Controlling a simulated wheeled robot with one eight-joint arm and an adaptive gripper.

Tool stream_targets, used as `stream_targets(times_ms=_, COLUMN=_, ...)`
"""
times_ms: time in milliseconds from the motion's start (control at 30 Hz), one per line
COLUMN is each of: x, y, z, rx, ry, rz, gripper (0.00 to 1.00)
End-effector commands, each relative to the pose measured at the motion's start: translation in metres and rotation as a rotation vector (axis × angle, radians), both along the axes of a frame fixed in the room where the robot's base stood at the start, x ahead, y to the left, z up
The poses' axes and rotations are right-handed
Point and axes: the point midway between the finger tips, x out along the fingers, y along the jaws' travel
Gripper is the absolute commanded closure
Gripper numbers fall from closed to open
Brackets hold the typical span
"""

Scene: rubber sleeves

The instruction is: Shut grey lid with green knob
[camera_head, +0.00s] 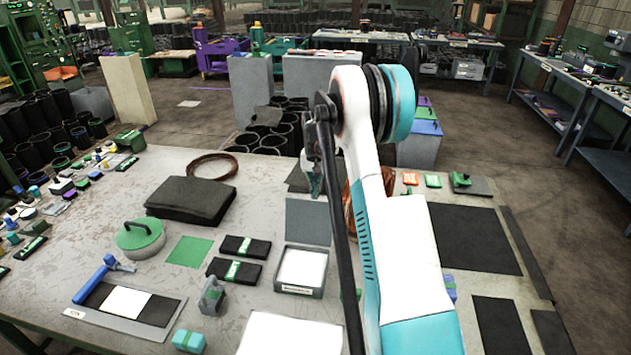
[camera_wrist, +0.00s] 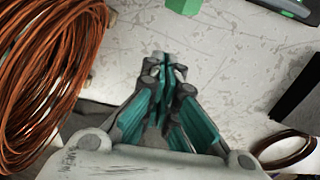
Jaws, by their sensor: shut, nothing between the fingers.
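A flat grey panel (camera_head: 308,221) stands at the back edge of an open grey box (camera_head: 293,290) with a white inside, in the middle of the table in the head view. It looks like a raised lid; no green knob shows on its visible face. My gripper (camera_head: 314,182) is above the table behind the box, partly hidden by my arm. In the wrist view my gripper (camera_wrist: 167,66) is shut and empty, its fingertips together over bare table.
A copper wire coil (camera_wrist: 45,75) lies close to the left of my gripper in the wrist view. A green block (camera_wrist: 183,6) shows at the top. A dark wire ring (camera_wrist: 285,150) lies at lower right. A black folded stack (camera_head: 192,200) is left of the box.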

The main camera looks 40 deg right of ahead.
Motion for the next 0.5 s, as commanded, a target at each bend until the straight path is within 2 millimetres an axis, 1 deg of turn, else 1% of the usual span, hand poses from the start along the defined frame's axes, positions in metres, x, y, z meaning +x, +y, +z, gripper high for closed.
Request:
stream_targets(times_ms=33, x=0.0, y=0.0, z=-0.011, rx=0.0, ry=0.0, rz=0.0, gripper=1.0)
stream_targets(times_ms=100, x=-0.006, y=0.007, z=-0.004, rx=0.0, ry=0.0, rz=0.001, gripper=1.0)
stream_targets(times_ms=300, x=-0.019, y=0.022, z=0.002, rx=0.0, ry=0.0, rz=0.001, gripper=1.0)
stream_targets(times_ms=500, x=-0.025, y=0.028, z=0.005, rx=0.0, ry=0.0, rz=0.0, gripper=1.0)
